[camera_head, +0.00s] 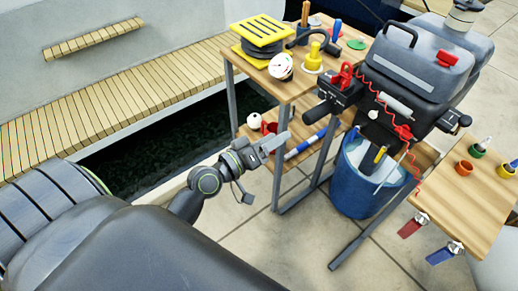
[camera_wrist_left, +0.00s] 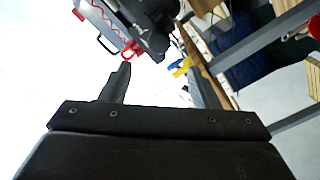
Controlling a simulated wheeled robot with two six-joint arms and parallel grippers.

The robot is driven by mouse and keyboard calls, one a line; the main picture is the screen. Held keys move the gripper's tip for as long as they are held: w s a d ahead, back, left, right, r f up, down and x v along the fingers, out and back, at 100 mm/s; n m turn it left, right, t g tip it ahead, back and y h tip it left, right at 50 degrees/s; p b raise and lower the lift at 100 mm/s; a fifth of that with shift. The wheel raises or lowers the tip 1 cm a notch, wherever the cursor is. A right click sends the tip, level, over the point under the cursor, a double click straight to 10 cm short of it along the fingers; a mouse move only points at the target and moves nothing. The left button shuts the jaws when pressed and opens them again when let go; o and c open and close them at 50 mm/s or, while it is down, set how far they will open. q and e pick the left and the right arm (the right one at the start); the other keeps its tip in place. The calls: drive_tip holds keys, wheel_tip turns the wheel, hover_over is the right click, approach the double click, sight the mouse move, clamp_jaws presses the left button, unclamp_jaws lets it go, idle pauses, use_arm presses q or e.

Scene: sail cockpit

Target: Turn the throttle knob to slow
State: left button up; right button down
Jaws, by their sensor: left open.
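The outboard motor (camera_head: 412,65) stands on a rack at the right in the head view. A black handle grip (camera_head: 318,112) sticks out from its left side; I cannot tell for sure whether this is the throttle knob, and no slow mark is readable. My left gripper (camera_head: 268,147) is open and empty, left of and below the grip, apart from it. In the left wrist view, its two fingers (camera_wrist_left: 157,85) are spread, with the dark motor parts (camera_wrist_left: 150,22) and a red clip (camera_wrist_left: 131,51) beyond them. My right gripper is not in view.
A wooden table (camera_head: 290,84) with a yellow block (camera_head: 261,30), a yellow cone (camera_head: 314,56) and tools stands behind. A blue bucket (camera_head: 358,190) sits under the motor. A wooden side shelf (camera_head: 457,205) holds small pots. Tiled floor (camera_head: 265,235) lies open in front.

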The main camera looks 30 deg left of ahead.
use_arm(q)
drive_tip(key=v, duration=0.4)
drive_tip(key=shift+s+b, duration=0.15)
drive_tip(key=shift+b, duration=0.15)
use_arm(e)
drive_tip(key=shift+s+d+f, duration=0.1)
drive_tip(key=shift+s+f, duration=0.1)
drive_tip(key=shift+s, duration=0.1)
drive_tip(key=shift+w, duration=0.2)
